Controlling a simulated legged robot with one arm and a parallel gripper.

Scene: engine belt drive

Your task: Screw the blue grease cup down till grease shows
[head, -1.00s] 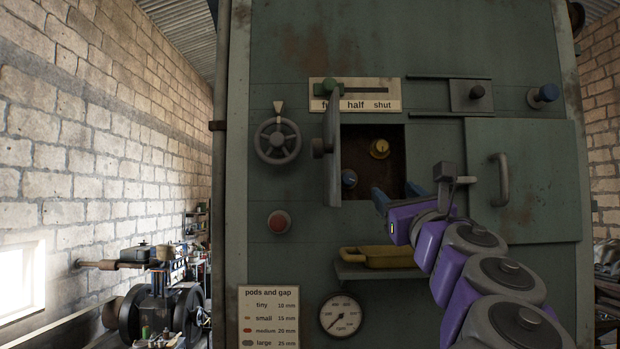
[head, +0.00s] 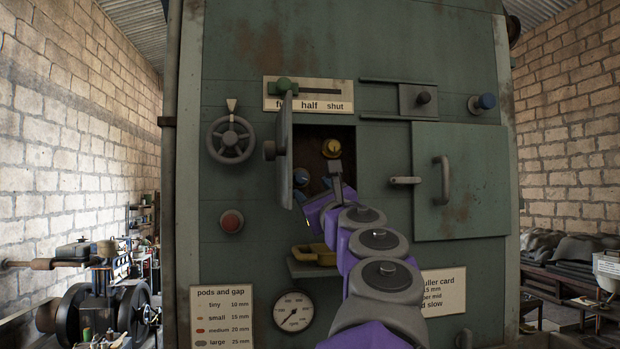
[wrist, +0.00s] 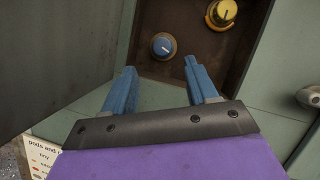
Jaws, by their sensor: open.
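The blue grease cup (head: 300,177) sits low in the open dark recess of the green panel. In the wrist view the blue cup (wrist: 163,46) is round, with a pale mark on its face. My gripper (wrist: 160,66) is open, its two blue fingers apart and empty. The cup shows beyond and between the fingertips, apart from them. In the head view my gripper (head: 313,190) is at the recess's lower opening, partly hidden by my wrist. I cannot make out any grease.
A yellow cup (head: 331,147) sits higher and right in the recess (wrist: 190,70). The recess's open door (head: 285,150) stands out at the left, close to my gripper. A yellow tray (head: 318,256) sits on a shelf below. A lever handle (head: 405,181) juts out right.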

